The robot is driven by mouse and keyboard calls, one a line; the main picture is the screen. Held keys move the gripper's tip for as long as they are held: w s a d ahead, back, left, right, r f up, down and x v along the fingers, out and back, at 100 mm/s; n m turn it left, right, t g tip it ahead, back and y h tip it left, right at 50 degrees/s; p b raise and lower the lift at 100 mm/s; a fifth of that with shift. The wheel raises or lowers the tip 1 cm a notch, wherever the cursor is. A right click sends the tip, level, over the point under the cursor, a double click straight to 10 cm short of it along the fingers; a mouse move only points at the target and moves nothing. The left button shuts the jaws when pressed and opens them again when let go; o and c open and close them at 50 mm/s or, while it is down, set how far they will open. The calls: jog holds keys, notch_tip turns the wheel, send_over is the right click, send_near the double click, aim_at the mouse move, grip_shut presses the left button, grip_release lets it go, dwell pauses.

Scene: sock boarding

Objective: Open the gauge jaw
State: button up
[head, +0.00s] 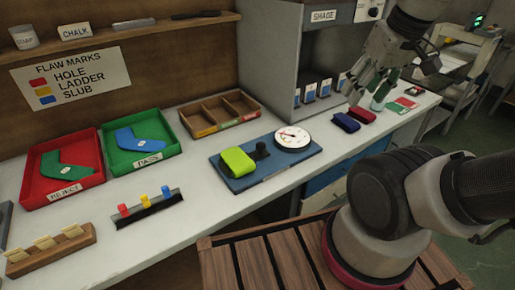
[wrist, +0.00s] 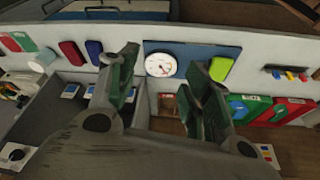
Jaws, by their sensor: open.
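The gauge is a blue base plate (head: 275,171) on the white bench, with a round white dial (head: 292,136) at its right end. A black knob (head: 261,150) stands in the middle, and a lime-green block (head: 238,161) lies at the left end. Which part is the jaw, and whether it is open, I cannot tell. My gripper (head: 366,94) is open and empty, to the right of the gauge and above the bench, apart from it. In the wrist view the dial (wrist: 160,65) shows between my fingers and the lime-green block (wrist: 220,69) beyond the right finger.
Dark blue (head: 346,122) and dark red (head: 362,115) folded pieces lie right of the gauge. A red tray (head: 92,150) and a green tray (head: 173,149) stand left. A wooden divided box (head: 190,132) stands behind. A grey cabinet (head: 270,50) rises at the back.

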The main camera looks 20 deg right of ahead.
jog(key=w+a+f+n+g, duration=0.4)
jog(key=w+a+f, duration=0.3)
jog(key=n, duration=0.7)
send_over(261, 144)
notch_tip(261, 144, down, 9)
jog(key=shift+d, duration=0.1)
jog(key=shift+n, duration=0.5)
notch_tip(261, 144, down, 8)
jog(key=shift+r, duration=0.1)
jog(key=shift+w, duration=0.1)
grip_shut()
